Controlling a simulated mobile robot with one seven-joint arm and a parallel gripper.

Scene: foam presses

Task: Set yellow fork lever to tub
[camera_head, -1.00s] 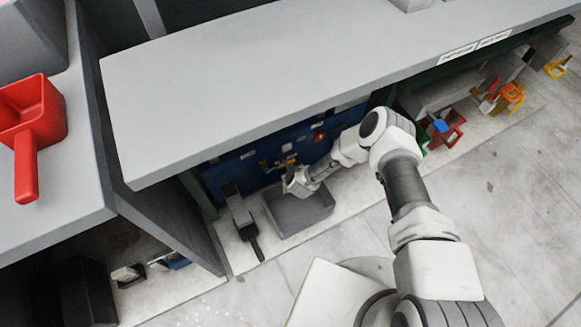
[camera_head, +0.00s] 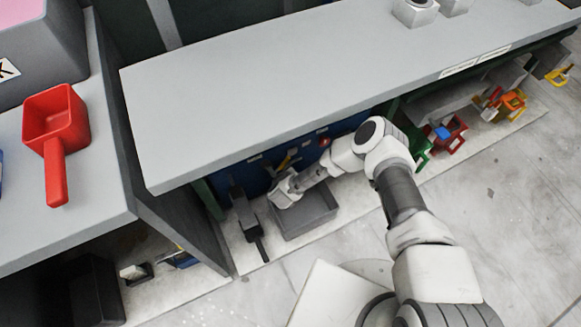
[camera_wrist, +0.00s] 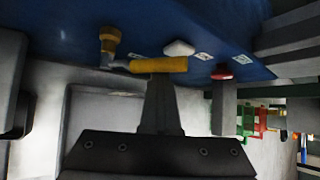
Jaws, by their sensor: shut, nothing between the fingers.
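The yellow lever (camera_wrist: 160,65) has a yellow grip on a silver arm, joined to a brass fitting (camera_wrist: 108,40) on the blue panel (camera_wrist: 215,25). In the wrist view the grip lies roughly level, to the right of the fitting. My gripper (camera_wrist: 160,80) is shut and empty; its fingertips are at the grip, and I cannot tell whether they touch it. In the head view my gripper (camera_head: 281,192) is low under the bench, over the left part of the grey tub (camera_head: 318,214). The lever (camera_head: 284,160) shows small behind it. Fork markings are not readable.
The grey bench top (camera_head: 300,85) overhangs the panel. A black-handled grey part (camera_head: 245,220) stands left of the tub. Open floor (camera_head: 480,210) lies to the right.

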